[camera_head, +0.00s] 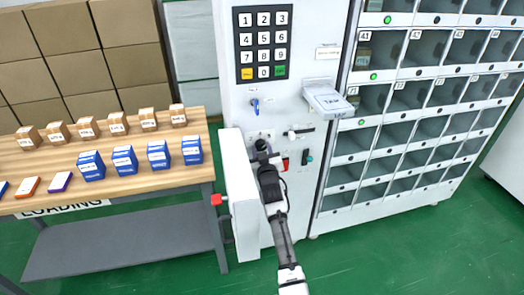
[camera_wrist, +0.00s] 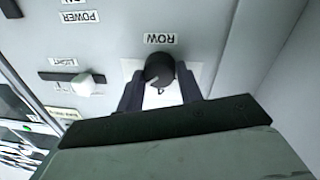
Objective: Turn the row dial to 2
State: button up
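The row dial (camera_wrist: 159,68) is a round black knob with a pale pointer line on a white plate, under an upside-down ROW label (camera_wrist: 160,39) in the wrist view. The pointer line leans away from straight up; the dial's numbers cannot be read. My gripper (camera_wrist: 160,87) has one dark finger on each side of the knob, close against it. In the head view my gripper (camera_head: 261,150) is at the lower left of the machine's control panel and hides most of the dial.
An upside-down LIGHT switch (camera_wrist: 84,84) is beside the dial. A keypad (camera_head: 263,43) and blue key (camera_head: 255,106) are above it. An open white door (camera_head: 240,195) stands close left of my arm. A wooden table (camera_head: 130,180) with boxes is left, compartments (camera_head: 375,140) right.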

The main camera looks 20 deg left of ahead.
jog(key=shift+c, duration=1.4)
jog(key=shift+n+b, duration=0.3)
jog(key=n+b, duration=0.2)
jog(key=shift+f+n, duration=0.2)
jog(key=shift+n, duration=0.1)
jog(key=n+y+b, duration=0.1)
jog(key=n+b, duration=0.3)
jog(key=n, duration=0.2)
jog(key=shift+n, duration=0.4)
jog(key=n+b, duration=0.1)
jog(key=n, duration=0.4)
jog(key=shift+d+n+y, duration=0.1)
jog(key=shift+n+y, duration=0.3)
jog(key=n, duration=0.5)
jog(key=shift+w+y, duration=0.1)
jog(key=shift+y, duration=0.3)
jog(key=shift+n, duration=0.4)
